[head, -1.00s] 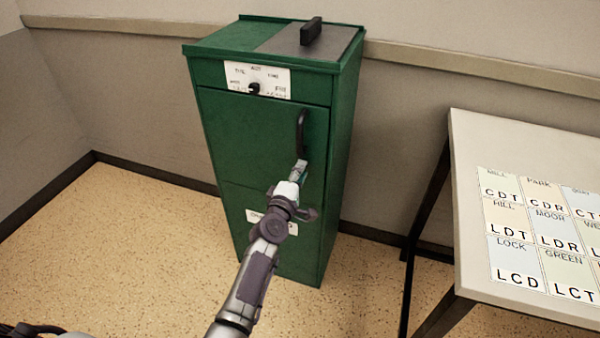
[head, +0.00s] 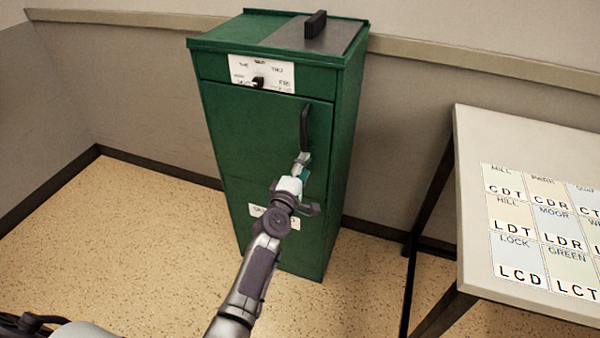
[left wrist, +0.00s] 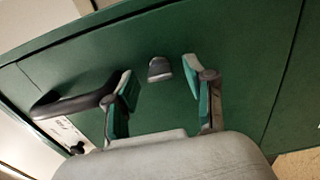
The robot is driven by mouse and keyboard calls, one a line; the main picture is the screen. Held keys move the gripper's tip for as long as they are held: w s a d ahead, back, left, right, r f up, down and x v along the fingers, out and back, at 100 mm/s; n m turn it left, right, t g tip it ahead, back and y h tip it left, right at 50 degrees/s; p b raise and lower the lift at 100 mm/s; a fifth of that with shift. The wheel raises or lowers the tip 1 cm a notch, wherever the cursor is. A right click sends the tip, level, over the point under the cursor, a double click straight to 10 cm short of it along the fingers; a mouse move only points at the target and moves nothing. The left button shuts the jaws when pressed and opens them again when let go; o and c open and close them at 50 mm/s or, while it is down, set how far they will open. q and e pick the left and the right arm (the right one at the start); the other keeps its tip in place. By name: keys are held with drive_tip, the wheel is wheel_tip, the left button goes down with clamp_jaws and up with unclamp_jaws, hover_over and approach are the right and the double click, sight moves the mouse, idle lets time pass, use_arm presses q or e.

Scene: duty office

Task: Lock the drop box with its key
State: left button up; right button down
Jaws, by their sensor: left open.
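The green drop box (head: 262,125) stands upright against the wall, its door shut. A black bar handle (head: 304,127) is on the right of the door. My left gripper (head: 302,164) is in front of the door, just below the handle. In the left wrist view it is open (left wrist: 157,75), with its fingers apart. A small grey piece (left wrist: 160,69) on the box front shows between the fingers; I cannot tell if it is the lock or the key. The handle (left wrist: 75,103) lies beside the left finger. My right gripper is not in view.
A black dial (head: 258,82) sits on a white label above the door. A black handle (head: 314,26) is on the box top. A table (head: 500,135) with lettered cards (head: 540,225) stands at the right. The floor (head: 120,240) left of the box is clear.

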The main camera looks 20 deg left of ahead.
use_arm(q)
drive_tip(key=s, duration=1.2)
drive_tip(key=shift+a, duration=0.2)
